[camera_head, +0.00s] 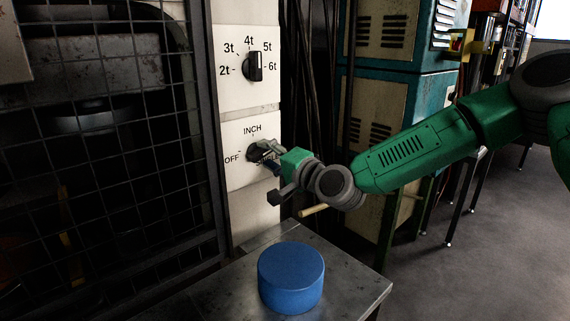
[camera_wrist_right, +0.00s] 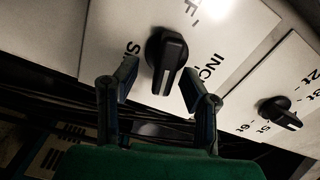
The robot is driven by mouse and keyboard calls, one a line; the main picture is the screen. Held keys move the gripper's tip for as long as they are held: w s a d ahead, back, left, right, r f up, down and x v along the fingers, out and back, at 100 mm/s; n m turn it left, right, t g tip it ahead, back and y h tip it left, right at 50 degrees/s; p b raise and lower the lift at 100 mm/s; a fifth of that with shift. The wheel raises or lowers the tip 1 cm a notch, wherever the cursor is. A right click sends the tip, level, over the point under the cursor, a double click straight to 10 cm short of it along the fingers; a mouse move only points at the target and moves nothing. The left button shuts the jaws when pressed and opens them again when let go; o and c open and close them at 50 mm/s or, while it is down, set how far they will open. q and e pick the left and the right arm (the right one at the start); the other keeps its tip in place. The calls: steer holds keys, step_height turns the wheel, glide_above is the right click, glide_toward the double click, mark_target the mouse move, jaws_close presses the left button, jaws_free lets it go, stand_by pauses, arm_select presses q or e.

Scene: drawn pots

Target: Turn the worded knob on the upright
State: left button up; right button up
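The worded knob is a black knob on the white upright panel (camera_head: 236,196). The words INCH and OFF show around it in the head view, where my right gripper (camera_head: 264,153) largely covers the knob. In the right wrist view the black knob (camera_wrist_right: 168,58) shows clearly, with parts of words around it. There the fingers of my right gripper (camera_wrist_right: 158,80) stand apart on either side of the knob, with a gap to it on both sides. My left gripper is not in view.
A second black knob (camera_head: 252,67) with marks 2t to 6t sits higher on the upright. A blue round block (camera_head: 291,277) stands on a metal table (camera_head: 222,292) below. A wire mesh guard (camera_head: 110,150) is at left, and teal cabinets (camera_head: 405,28) stand behind my arm.

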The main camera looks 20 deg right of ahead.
steer(key=v, duration=1)
steer(key=shift+d, duration=0.2)
steer(key=shift+a, duration=0.1)
